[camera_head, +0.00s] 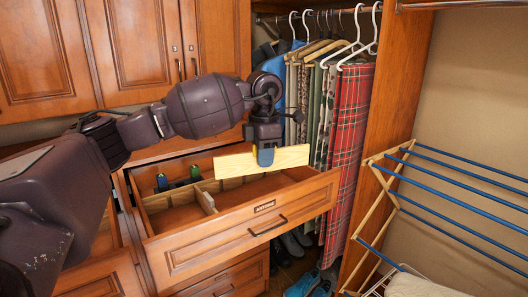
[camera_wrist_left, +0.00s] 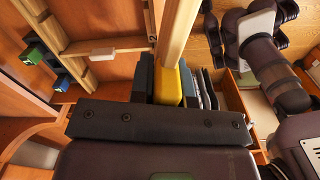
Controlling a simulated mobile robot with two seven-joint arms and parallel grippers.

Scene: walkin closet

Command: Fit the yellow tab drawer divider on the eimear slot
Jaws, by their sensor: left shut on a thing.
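The yellow tab drawer divider (camera_head: 290,158) is a long pale wooden board. My left gripper (camera_head: 265,157) is shut on it near its middle and holds it roughly level above the open drawer (camera_head: 225,231). In the left wrist view the yellow tab (camera_wrist_left: 168,85) sits between the fingers, and the board (camera_wrist_left: 178,30) runs up from it. The divider appears apart from the wooden partitions (camera_head: 205,201) inside the drawer. No slot label reads as eimear at this size, so I cannot tell which slot that is. My right gripper cannot be made out.
Hanging clothes, including a red plaid one (camera_head: 347,150), are close behind the drawer's right end. A drying rack (camera_head: 440,200) stands farther right. Shoes (camera_head: 301,285) lie on the floor below.

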